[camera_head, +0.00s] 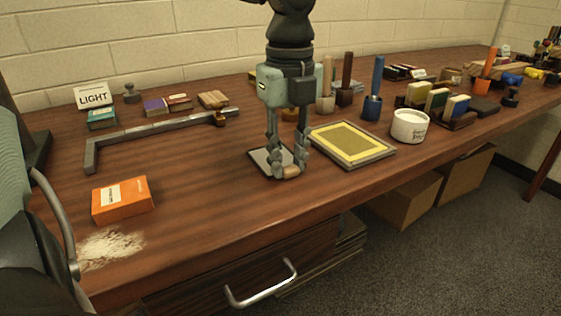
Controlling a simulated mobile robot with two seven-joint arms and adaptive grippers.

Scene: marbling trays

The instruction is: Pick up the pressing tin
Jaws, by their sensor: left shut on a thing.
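My left gripper (287,165) comes down from the top middle of the head view, its fingers low over the brown table. It is shut on a small tan, rounded thing (293,171), mostly hidden by the fingertips. A flat dark-grey plate with a pale rim (262,163) lies just behind and left of the fingertips, partly covered by them. I cannot tell whether the plate and the tan thing are joined, or which thing is the pressing tin. My right gripper is not in view.
A yellow framed screen (351,142) lies close right of the gripper, with a white tub (410,126) beyond it. Handled tools (372,104) stand behind. An orange box (122,199), a pale powder patch (108,247) and a long grey bar (155,131) are left. The table front between is clear.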

